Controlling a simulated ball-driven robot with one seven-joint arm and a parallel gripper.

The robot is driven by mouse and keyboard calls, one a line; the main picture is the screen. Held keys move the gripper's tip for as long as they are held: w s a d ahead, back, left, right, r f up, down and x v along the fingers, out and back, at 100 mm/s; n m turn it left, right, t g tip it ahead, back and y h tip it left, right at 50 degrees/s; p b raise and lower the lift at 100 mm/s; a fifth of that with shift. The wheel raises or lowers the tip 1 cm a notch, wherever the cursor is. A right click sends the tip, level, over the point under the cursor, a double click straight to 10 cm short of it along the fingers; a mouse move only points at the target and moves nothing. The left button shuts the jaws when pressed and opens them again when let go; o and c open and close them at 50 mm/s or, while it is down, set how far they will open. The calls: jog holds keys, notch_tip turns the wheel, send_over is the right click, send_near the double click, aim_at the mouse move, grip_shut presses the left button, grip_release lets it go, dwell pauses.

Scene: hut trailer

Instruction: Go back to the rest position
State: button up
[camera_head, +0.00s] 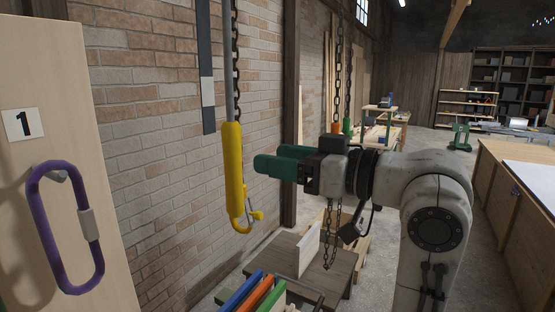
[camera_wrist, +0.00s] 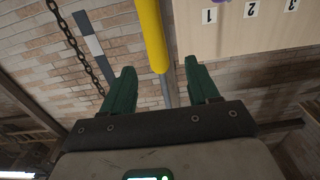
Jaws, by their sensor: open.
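My gripper (camera_head: 258,160) is at the middle of the head view, its two green fingers pointing left. The fingers are apart with nothing held between them. In the wrist view my gripper (camera_wrist: 162,70) shows the same green fingers spread open. I cannot tell the exact gap.
A purple carabiner (camera_head: 66,228) hangs on a peg on a pale board (camera_head: 100,150) marked 1. A brick wall (camera_head: 155,120) runs behind. Below stands a low table (camera_head: 335,275) with colored items near it. A workbench (camera_head: 520,190) is at right. Open floor lies between.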

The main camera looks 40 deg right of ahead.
dwell(0.4)
jog(key=s+a+f+m+g+h, duration=0.15)
jog(key=f+g, duration=0.25)
jog(key=f, duration=1.3)
jog(key=s+a+f+m+g+h, duration=0.1)
jog(key=s+f+m+g+h, duration=0.2)
jog(key=f, duration=1.4)
jog(key=s+f+g+h, duration=0.2)
jog(key=s+f+g, duration=0.7)
jog(key=s+f, duration=1)
jog(key=s, duration=0.3)
jog(key=shift+a+f, duration=0.25)
jog(key=shift+f, duration=0.15)
